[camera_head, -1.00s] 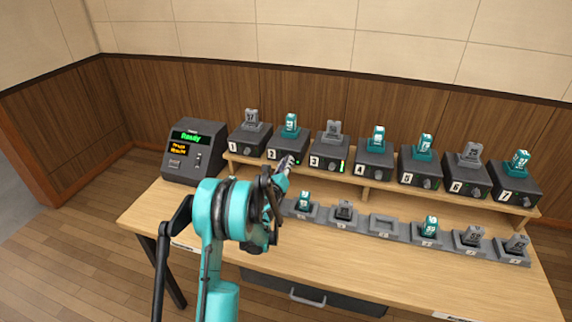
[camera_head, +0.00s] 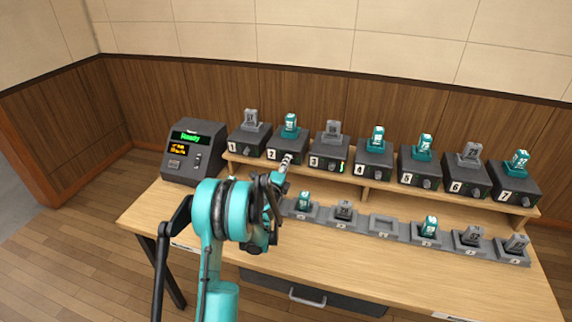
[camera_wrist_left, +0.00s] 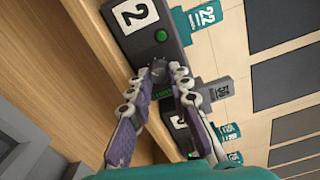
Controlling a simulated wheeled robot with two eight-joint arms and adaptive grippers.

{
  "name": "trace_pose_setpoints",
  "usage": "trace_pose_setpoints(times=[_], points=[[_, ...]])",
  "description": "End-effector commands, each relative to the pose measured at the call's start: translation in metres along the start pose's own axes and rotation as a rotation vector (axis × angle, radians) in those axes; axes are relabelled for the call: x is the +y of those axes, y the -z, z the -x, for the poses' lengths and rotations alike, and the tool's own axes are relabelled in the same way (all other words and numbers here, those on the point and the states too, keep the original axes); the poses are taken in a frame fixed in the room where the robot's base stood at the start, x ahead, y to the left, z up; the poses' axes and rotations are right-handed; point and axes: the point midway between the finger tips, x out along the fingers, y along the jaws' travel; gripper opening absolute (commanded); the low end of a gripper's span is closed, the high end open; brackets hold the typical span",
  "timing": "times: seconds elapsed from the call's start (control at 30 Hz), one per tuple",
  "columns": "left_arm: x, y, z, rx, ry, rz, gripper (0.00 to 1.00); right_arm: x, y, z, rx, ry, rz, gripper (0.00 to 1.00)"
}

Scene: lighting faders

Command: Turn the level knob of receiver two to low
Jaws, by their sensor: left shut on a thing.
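Receiver two (camera_head: 285,146) is a dark box with a "2" label on the upper shelf, with a teal pack on top. It also shows in the left wrist view (camera_wrist_left: 178,42), with a lit green lamp beside its number. Its level knob (camera_wrist_left: 158,72) is a small dark round knob below the lamp in that view. My left gripper (camera_wrist_left: 157,80) is shut on the knob, one finger on each side. In the head view my left gripper (camera_head: 286,160) covers the knob, so its pointer is hard to read. My right gripper is not in view.
Receiver one (camera_head: 249,140) and receiver three (camera_head: 328,152) stand close on either side; more receivers line the shelf to the right. A console (camera_head: 193,152) reading "Ready" stands at the left. A row of charging slots (camera_head: 383,228) lies below. The front tabletop is clear.

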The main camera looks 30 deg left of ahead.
Motion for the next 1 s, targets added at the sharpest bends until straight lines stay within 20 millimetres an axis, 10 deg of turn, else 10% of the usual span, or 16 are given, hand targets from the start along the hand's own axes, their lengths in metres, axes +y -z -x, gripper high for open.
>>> trace_pose_setpoints(times=[0.7,0.73,0.8,1.0], points=[[0.0004,0.0013,0.0007,0.002,0.001,0.07,0.0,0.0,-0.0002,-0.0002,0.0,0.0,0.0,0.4],[0.0004,0.0014,0.0007,0.002,0.001,0.07,0.27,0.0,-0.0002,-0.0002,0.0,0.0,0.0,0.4],[0.0004,0.0012,0.0006,0.002,0.001,0.07,0.4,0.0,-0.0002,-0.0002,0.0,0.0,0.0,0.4],[0.0001,0.0006,0.0003,0.001,0.001,0.07,0.4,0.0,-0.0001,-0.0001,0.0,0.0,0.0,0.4]])
